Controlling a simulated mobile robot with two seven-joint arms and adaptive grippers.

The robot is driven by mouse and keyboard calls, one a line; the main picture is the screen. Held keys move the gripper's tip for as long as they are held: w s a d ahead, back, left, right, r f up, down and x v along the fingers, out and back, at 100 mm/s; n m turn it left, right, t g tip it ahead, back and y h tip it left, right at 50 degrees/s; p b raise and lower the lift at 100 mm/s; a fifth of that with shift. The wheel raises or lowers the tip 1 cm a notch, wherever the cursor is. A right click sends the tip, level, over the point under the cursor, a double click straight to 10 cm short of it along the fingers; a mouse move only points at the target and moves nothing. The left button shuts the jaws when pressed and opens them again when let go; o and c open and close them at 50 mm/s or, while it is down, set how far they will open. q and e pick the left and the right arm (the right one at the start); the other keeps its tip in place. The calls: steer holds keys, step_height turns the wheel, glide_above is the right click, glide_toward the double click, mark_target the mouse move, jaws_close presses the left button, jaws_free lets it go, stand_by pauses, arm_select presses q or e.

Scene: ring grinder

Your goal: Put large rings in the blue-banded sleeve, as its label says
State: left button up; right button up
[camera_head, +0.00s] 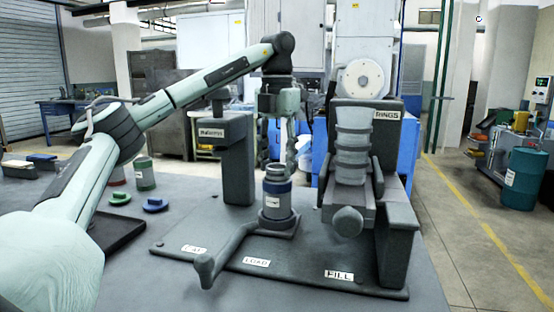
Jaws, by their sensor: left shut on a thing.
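The blue-banded sleeve (277,208) stands upright in a holder on the dark machine base, behind the LOAD label (256,261). It is grey with a blue band and a small white label too small to read. My left gripper (278,163) points straight down over it, its fingers reaching the sleeve's top end. It is shut on what looks like the sleeve's top; the exact contact is hard to see. The ring grinder's RINGS unit (386,116) stands to the right, with a grey stepped column (352,145) in front. My right gripper is not in view.
A blue cap (155,204) and a green cap (119,198) lie on the table at left. A green-banded sleeve (144,174) and a red-banded one (116,176) stand behind. A dark tray (128,224) is partly behind my arm. A dark post (238,160) and handle (206,268) flank the sleeve.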

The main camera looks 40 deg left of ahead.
arm_select(q)
steer(key=shift+f, duration=0.1)
stand_by(0.7)
steer(key=o, duration=1.3)
steer(key=shift+o, duration=0.2)
steer(key=o, duration=0.5)
steer(key=shift+r, duration=3.55)
steer(key=shift+f, duration=0.1)
